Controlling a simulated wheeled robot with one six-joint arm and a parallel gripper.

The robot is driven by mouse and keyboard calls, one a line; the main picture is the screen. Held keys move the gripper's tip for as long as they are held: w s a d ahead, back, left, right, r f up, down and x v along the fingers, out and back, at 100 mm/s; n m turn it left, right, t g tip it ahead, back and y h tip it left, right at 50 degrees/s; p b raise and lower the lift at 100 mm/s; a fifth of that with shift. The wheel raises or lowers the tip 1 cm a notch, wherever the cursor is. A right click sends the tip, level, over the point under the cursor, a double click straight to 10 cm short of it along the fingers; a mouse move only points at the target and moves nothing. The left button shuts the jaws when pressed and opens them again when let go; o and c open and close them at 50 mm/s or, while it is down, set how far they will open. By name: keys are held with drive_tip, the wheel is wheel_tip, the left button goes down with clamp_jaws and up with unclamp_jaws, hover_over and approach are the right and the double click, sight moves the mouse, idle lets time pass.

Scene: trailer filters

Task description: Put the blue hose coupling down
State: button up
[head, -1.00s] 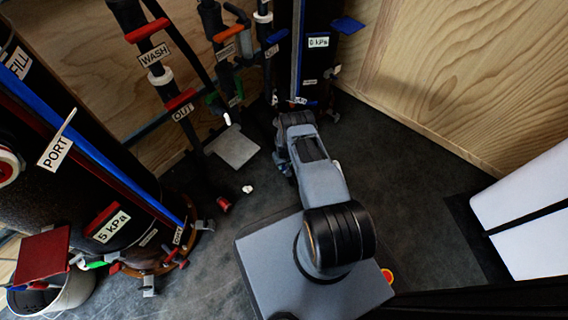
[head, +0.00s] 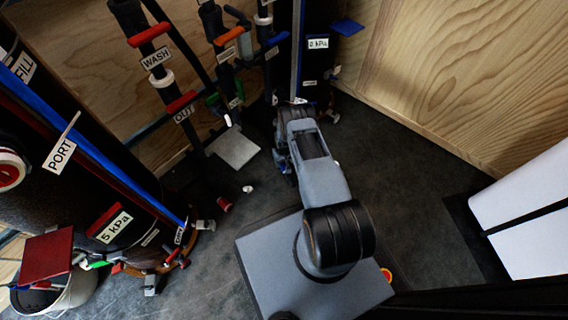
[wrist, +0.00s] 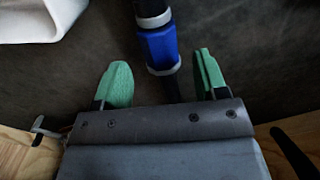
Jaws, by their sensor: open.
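In the wrist view the blue hose coupling (wrist: 160,48) has a blue body with grey rings at both ends and a black hose running from it. It is on or just above the dark floor; I cannot tell which. My gripper (wrist: 162,80) is open, with one green finger on each side. The coupling's lower end and the hose lie between the fingers, with clear gaps to both. In the head view my arm hides the gripper and the coupling.
A dark filter column with a 5 kPa label (head: 115,227) stands at left, beside a bucket (head: 62,296). Pipes with coloured valve handles (head: 149,34) stand at the back. A white box (head: 525,215) is at right. Dark floor (head: 400,185) is free between my arm and that box.

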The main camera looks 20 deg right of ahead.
wheel_tip(320, 180, up, 10)
drive_tip(key=p, duration=0.4)
wheel_tip(320, 180, up, 15)
hover_over(284, 164)
drive_tip(key=w+a, duration=0.2)
drive_tip(key=w, duration=0.1)
drive_tip(key=s+a+r+t, duration=0.1)
drive_tip(key=s+a+r, duration=0.1)
drive_tip(key=r, duration=0.6)
drive_tip(key=s+a+r, duration=0.1)
drive_tip(key=s+r, duration=0.1)
drive_tip(key=r, duration=0.6)
drive_tip(key=s+a+r, duration=0.2)
drive_tip(key=s+r, duration=0.5)
drive_tip(key=s, duration=0.3)
drive_tip(key=s+a+r+t, duration=0.1)
drive_tip(key=s+a+r, duration=0.2)
drive_tip(key=s+r, duration=0.5)
drive_tip(key=s, duration=0.3)
drive_tip(key=shift+s+a+r+n+t, duration=0.2)
drive_tip(key=shift+a+r+n+t, duration=0.05)
drive_tip(key=shift+a+n+t, duration=0.1)
drive_tip(key=shift+s, duration=0.1)
